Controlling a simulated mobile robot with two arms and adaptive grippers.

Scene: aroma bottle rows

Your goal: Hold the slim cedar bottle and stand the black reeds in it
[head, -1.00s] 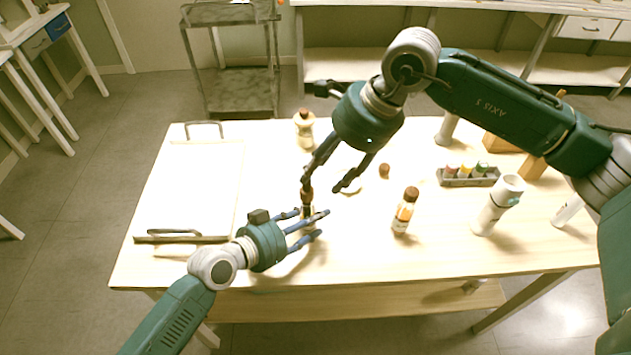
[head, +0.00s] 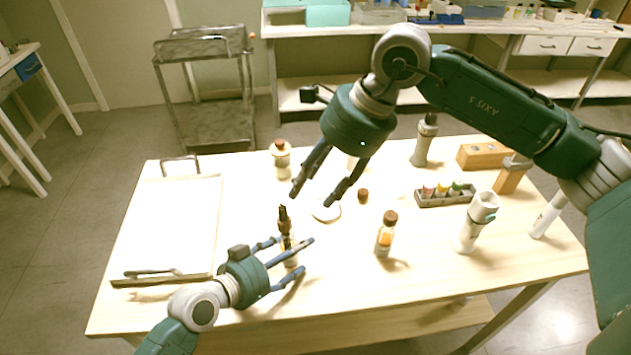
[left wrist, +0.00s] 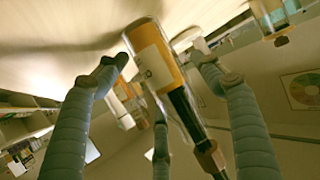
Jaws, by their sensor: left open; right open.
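The slim bottle (head: 287,250) stands near the front left of the table. In the left wrist view the bottle (left wrist: 152,60) shows amber with a pale label. A black stem with a brown piece, seemingly the black reeds (head: 284,217), rises from its neck; it also shows in the left wrist view (left wrist: 187,112). My left gripper (head: 296,257) is open, its fingers spread around the bottle; whether they touch it I cannot tell. My right gripper (head: 313,197) is open and empty, its fingertips above and right of the stem's top, apart from it.
A brown stopper (head: 363,195) and a white dish (head: 326,212) lie right of the bottle. Capped bottles stand behind (head: 282,162) and to the right (head: 386,237). A grey rack (head: 446,197) and a white cylinder (head: 474,225) are farther right. A pale tray (head: 165,230) fills the left.

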